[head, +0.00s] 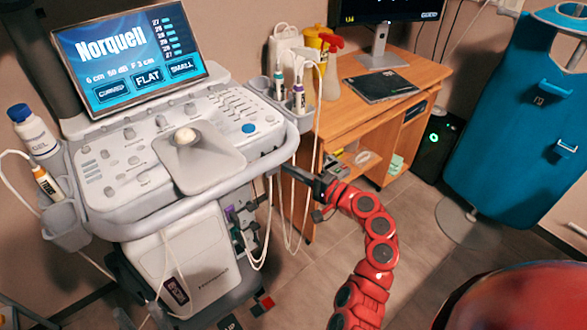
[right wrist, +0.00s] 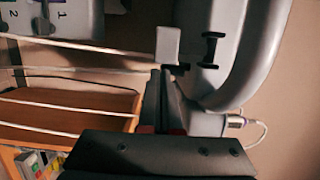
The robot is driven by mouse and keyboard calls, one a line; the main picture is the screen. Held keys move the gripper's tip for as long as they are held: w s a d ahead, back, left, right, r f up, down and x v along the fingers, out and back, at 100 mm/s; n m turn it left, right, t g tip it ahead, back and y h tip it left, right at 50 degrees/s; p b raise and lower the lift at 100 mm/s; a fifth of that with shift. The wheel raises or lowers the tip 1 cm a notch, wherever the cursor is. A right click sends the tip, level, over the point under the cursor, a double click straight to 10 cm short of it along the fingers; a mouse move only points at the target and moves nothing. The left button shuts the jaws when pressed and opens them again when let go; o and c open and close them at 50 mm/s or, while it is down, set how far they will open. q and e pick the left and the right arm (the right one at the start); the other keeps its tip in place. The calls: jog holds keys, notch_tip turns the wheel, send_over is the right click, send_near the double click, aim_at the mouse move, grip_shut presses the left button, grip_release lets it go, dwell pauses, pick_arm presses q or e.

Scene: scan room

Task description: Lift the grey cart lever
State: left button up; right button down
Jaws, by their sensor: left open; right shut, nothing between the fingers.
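The ultrasound cart (head: 110,215) stands at the left of the head view. In the right wrist view, a small light grey block that looks like the lever (right wrist: 168,45) sticks out from the cart's side, beside a dark slot (right wrist: 210,50). My right gripper (head: 318,183), on the red arm, is at the cart's right side. Its dark fingers (right wrist: 160,75) are shut and empty, with their tips right at the block's lower edge in the wrist view. I cannot tell if they touch it. In the head view the lever is not clearly made out. My left gripper is not in view.
White cables (head: 292,205) hang along the cart's right side, close to my right gripper. A wooden desk (head: 410,75) stands just behind it. A blue panel (head: 515,130) stands at the right. Floor (head: 420,240) is open between.

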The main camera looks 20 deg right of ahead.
jog(key=shift+s+a+f+m, duration=0.15)
jog(key=shift+a+f+m, duration=0.2)
jog(key=shift+m, duration=0.35)
jog(key=shift+p, duration=0.3)
jog(key=shift+s+a+f+m+t+p, duration=0.1)
jog(key=shift+s+a+m+t+p, duration=0.3)
jog(key=shift+a+m, duration=0.9)
jog(key=shift+s+a+f+m+t+p, duration=0.1)
jog(key=shift+s+a+m+t+p, duration=0.3)
jog(key=shift+m, duration=1.55)
jog(key=shift+s+a+m+t+p, duration=0.15)
jog(key=shift+a+m+t+p, duration=0.55)
jog(key=shift+m, duration=0.95)
jog(key=shift+a+h, duration=0.3)
